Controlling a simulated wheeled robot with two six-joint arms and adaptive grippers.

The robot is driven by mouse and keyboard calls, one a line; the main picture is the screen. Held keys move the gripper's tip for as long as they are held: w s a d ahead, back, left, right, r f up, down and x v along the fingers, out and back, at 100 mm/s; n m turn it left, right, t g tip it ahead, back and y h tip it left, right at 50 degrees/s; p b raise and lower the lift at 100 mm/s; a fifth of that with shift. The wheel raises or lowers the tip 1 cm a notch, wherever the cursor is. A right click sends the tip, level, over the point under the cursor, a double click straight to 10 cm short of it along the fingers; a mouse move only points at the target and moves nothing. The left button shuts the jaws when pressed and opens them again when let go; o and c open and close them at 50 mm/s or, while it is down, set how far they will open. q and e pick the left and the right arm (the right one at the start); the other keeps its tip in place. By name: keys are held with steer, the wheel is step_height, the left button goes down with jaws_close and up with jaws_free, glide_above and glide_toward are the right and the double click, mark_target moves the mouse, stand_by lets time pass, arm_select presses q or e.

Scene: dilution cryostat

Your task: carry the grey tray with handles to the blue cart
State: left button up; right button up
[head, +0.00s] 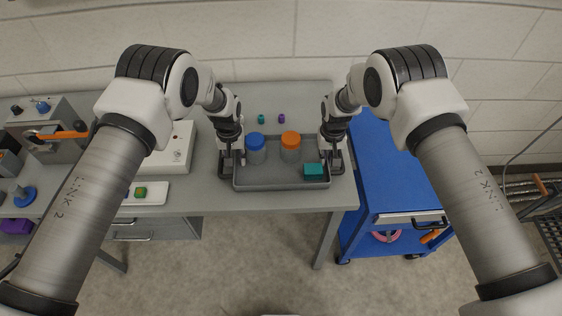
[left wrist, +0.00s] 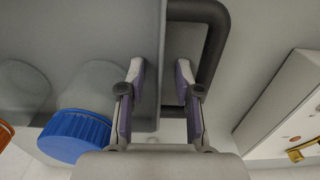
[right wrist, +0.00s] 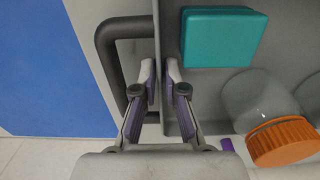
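The grey tray (head: 282,184) rests on the bench near its front right corner. It holds a blue-lidded jar (head: 256,150), an orange-lidded jar (head: 290,148) and a teal box (head: 314,170). My left gripper (left wrist: 160,85) is open at the tray's left end, one finger on each side of the end wall, inside the dark handle (left wrist: 218,45). My right gripper (right wrist: 161,80) is at the right end beside the other handle (right wrist: 108,55). Its fingers are close together with the tray's end wall between them. The blue cart (head: 385,172) stands right of the bench.
Small teal (head: 261,119) and purple (head: 281,118) items stand behind the tray.

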arm_select(q)
steer(key=shift+c, duration=0.3)
arm_select(e)
steer(key=shift+c, duration=0.3)
arm_select(q)
jaws_close()
arm_select(e)
jaws_close()
arm_select(q)
steer(key=shift+r, duration=0.1)
arm_select(e)
steer(key=shift+r, duration=0.1)
